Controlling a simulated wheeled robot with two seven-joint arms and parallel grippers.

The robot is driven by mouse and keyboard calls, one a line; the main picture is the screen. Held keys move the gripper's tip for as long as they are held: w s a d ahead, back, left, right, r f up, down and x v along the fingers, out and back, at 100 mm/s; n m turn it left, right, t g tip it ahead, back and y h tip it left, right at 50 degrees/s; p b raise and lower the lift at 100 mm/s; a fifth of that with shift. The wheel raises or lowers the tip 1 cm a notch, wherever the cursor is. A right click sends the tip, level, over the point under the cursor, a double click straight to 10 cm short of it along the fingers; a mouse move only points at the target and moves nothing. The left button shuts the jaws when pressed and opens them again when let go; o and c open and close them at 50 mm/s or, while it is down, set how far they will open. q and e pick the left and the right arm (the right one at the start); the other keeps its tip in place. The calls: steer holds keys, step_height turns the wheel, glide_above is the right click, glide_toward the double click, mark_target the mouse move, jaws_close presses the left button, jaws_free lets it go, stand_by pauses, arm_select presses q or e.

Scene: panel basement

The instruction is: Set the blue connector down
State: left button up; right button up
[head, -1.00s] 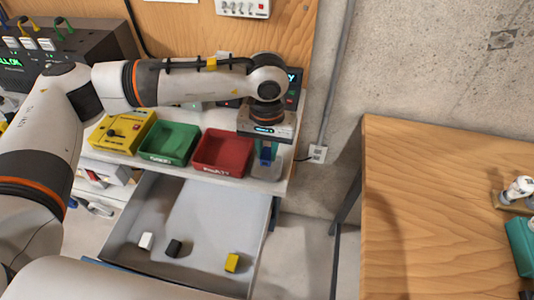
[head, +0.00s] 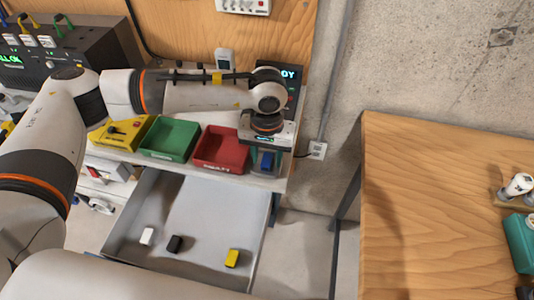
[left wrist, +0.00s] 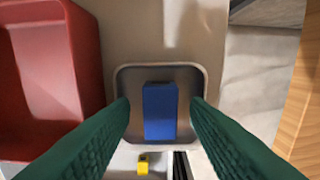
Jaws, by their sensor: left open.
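The blue connector (head: 266,160) stands in a small grey tray at the right front corner of the bench. In the left wrist view the blue connector (left wrist: 160,110) sits inside the rim of the grey tray (left wrist: 195,72). My left gripper (head: 265,163) is open around it from above. In the left wrist view its two green fingers (left wrist: 160,112) are on either side of the connector, with a gap on each side. The connector's underside is hidden. My right gripper is not in view.
A red bin (head: 222,148) stands just left of the tray, then a green bin (head: 170,139) and a yellow box (head: 122,131). Below, an open drawer (head: 205,200) holds white, black and yellow connectors. A wooden table (head: 430,210) stands to the right.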

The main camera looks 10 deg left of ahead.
mark_target(267, 159)
arm_select(q)
steer(key=shift+r, duration=0.15)
step_height(267, 159, up, 12)
steer(key=b, duration=0.2)
